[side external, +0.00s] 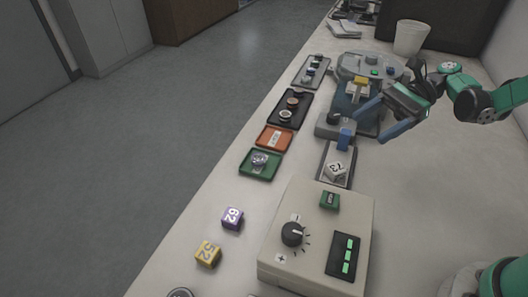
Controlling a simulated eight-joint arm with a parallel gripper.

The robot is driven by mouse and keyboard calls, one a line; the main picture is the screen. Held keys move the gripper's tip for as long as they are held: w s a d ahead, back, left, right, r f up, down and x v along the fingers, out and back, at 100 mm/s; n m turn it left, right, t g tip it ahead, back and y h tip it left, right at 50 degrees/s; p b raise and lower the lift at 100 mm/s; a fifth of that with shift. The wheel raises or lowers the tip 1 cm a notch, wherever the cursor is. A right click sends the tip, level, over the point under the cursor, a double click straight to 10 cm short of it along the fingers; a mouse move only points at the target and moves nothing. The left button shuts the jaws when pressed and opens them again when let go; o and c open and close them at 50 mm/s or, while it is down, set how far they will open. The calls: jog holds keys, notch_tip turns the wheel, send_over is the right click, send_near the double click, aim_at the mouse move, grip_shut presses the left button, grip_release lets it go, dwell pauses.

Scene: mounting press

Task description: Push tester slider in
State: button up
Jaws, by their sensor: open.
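A grey tester-like unit (329,127) with a dark knob stands in the middle of the bench. A blue block (345,138) at its right front looks like the slider, but I cannot tell for sure. How far in it sits is too small to tell. My gripper (374,122) is open, with its two blue fingers spread, to the right of the blue block. The fingers appear empty and apart from the block. My gripper and arm partly hide the larger grey machine (362,66) behind.
A narrow tray with a white numbered cube (336,170) lies in front of the unit. A beige control box (318,240) with a dial is nearer. Small trays, including a green tray (250,172), line the left edge. Purple (232,217) and yellow (208,254) cubes lie in front.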

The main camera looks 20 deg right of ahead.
aim_at(346, 132)
jog(key=shift+c, duration=0.9)
jog(key=shift+w+a+f, duration=0.1)
jog(key=shift+c, duration=0.2)
jog(key=f+n+h, duration=0.1)
jog(key=h, duration=0.1)
jog(key=w+a+n+h, duration=0.1)
jog(key=h, duration=0.1)
jog(key=w+f+n+g+h, duration=0.1)
jog(key=h, duration=0.1)
jog(key=shift+w+a+f, duration=0.25)
jog(key=shift+a+f, duration=0.05)
jog(key=shift+f, duration=0.05)
jog(key=w+n+h, duration=0.1)
jog(key=n+h, duration=0.1)
jog(key=w+n+h, duration=0.1)
jog(key=n+h, duration=0.1)
jog(key=h, duration=0.1)
jog(key=w+d+r+n+t+h, duration=0.1)
jog(key=n+h, duration=0.1)
jog(key=shift+w+h, duration=0.1)
jog(key=shift+h, duration=0.2)
jog(key=shift+d+f, duration=0.15)
jog(key=shift+f, duration=2.5)
grip_shut()
